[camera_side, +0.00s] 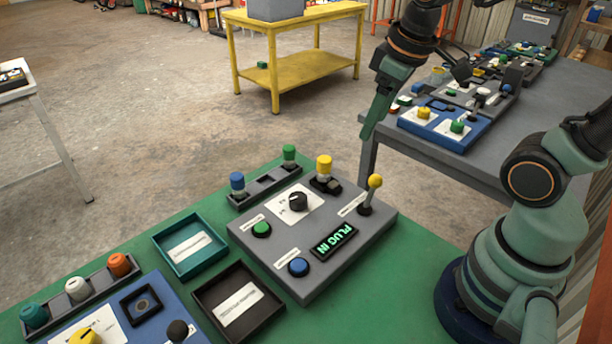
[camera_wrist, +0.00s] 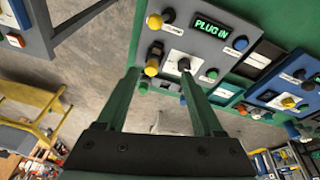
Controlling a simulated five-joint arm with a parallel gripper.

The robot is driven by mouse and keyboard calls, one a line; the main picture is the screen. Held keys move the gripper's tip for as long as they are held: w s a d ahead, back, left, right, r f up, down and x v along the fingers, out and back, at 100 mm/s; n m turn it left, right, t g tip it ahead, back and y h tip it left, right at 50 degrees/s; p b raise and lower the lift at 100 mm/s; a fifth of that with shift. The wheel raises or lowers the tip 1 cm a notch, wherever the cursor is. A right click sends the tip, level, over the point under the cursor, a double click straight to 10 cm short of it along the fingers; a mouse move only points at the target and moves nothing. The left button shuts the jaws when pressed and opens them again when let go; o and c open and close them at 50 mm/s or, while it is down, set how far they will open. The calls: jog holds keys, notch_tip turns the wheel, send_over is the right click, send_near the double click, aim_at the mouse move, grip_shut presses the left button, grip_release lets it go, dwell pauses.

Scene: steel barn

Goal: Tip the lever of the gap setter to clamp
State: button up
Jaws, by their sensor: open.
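A grey panel (camera_side: 318,255) on the green table carries a lever with a yellow ball (camera_side: 375,181) at its right corner. The lever leans slightly to the right in the side view. The yellow ball also shows near the top of the wrist view (camera_wrist: 154,21). Its label is too small to read, so I cannot tell whether this is the gap setter. The panel's display (camera_side: 333,240) reads "PLUG IN" in green.
The grey panel also has a black dial (camera_side: 298,201), a green button (camera_side: 261,230), a blue button (camera_side: 298,267) and a yellow-capped plug (camera_side: 324,167). A blue panel (camera_side: 120,318) with a black-ball lever, a teal tray (camera_side: 163,239) and a black tray (camera_side: 206,298) lie left.

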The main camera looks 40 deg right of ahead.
jog(key=a+r+m+t, duration=0.1)
jog(key=r+m+t, duration=0.1)
jog(key=n+g, duration=0.6)
send_near(376, 175)
jog(key=f, duration=1.1)
jog(key=shift+s+f, duration=0.3)
jog(key=shift+s, duration=0.1)
grip_shut()
dwell(0.9)
